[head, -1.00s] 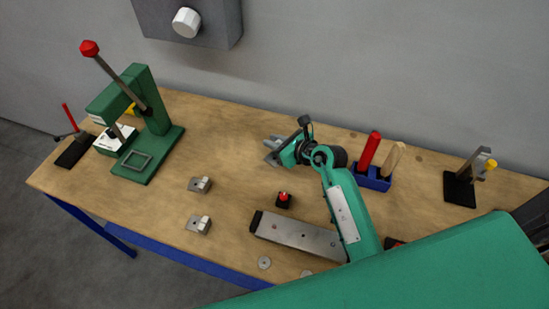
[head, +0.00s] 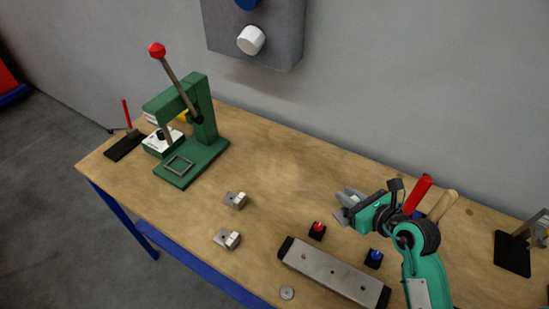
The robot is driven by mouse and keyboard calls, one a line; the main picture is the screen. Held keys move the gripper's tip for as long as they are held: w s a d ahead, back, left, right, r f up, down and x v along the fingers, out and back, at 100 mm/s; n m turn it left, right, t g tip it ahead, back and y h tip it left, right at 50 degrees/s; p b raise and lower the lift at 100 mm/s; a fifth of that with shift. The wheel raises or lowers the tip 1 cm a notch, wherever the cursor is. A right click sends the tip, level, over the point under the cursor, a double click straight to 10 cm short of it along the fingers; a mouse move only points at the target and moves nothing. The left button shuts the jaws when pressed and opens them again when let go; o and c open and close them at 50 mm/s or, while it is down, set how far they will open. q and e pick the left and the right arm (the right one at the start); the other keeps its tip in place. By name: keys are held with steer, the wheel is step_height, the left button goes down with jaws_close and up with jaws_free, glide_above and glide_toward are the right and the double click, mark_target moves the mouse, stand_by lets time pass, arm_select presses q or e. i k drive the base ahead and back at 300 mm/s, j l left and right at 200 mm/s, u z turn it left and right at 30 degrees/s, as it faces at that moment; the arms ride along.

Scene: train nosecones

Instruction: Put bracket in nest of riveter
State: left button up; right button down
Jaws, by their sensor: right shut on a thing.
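The green riveter (head: 205,125) stands at the back left of the table, with a red-knobbed lever raised. Its nest (head: 179,165), a small square frame, lies on the green base and looks empty. My right gripper (head: 350,207) is right of the table's middle, well to the right of the riveter. It is shut on a small grey metal piece, seemingly the bracket (head: 342,217), partly hard to tell from the fingers. Two similar metal pieces, one farther back (head: 235,200) and one nearer (head: 227,239), lie on the table. My left gripper is not in view.
A red button box (head: 317,231), a blue button box (head: 374,259) and a long metal bar (head: 333,272) lie in front of my right gripper. Red and wooden handles (head: 420,192) stand behind it. A grey wall box (head: 270,35) hangs above.

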mark_target(180, 166)
steer(key=k+l+z, duration=0.1)
steer(key=k, duration=1.05)
steer(key=z, duration=1.35)
steer(key=j+z, duration=0.1)
steer(key=j, duration=0.5)
steer(key=k+j+z, duration=0.1)
steer(key=j, duration=0.5)
steer(key=j+z, duration=0.15)
steer(key=j, duration=0.45)
steer(key=k+j, duration=0.1)
steer(key=j, duration=1.6)
steer(key=k+j, duration=0.15)
steer(key=j, duration=0.65)
steer(key=k+j, duration=0.1)
steer(key=j, duration=0.75)
steer(key=k+j, duration=0.1)
steer(key=j, duration=1.6)
steer(key=k, duration=0.05)
